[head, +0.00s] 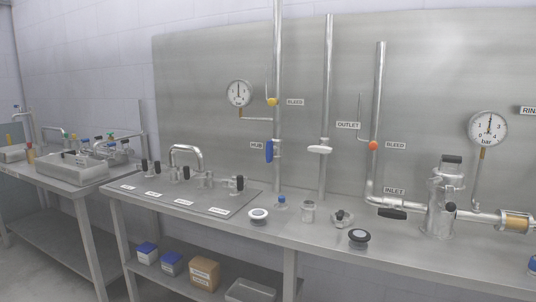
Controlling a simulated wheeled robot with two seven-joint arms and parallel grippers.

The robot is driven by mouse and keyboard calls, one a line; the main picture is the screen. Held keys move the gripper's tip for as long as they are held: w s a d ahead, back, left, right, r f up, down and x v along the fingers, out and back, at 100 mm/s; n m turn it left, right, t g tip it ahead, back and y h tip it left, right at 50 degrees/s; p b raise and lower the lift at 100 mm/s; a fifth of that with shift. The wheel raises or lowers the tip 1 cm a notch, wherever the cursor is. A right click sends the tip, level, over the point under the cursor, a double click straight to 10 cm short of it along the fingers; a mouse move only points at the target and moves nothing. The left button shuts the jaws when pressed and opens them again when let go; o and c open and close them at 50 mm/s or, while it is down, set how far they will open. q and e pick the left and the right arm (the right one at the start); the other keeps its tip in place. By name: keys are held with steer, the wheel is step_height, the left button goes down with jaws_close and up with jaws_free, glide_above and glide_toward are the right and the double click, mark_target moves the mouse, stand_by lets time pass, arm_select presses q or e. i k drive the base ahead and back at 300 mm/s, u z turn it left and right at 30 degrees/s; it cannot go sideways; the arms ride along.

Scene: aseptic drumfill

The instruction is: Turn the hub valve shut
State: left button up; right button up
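The hub valve (269,151) has a blue handle beside the "HUB" label (257,145). It sits on the left vertical steel pipe (277,100). The handle hangs upright, in line with the pipe. Above it on the same pipe is a yellow bleed valve (272,101). Neither of my grippers shows in the head view.
A white-handled valve (319,149) is on the middle pipe, and an orange bleed valve (373,145) on the right pipe. The steel bench (300,232) below holds small fittings, a blue-capped bottle (281,201), a manifold plate (185,199) and a filter housing (441,205).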

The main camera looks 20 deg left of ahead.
mark_target(270, 150)
steer(key=k, duration=0.85)
steer(key=u, duration=4.05)
steer(key=i, duration=0.1)
steer(key=z, duration=2.3)
steer(key=i, duration=2.75)
steer(key=z, duration=1.1)
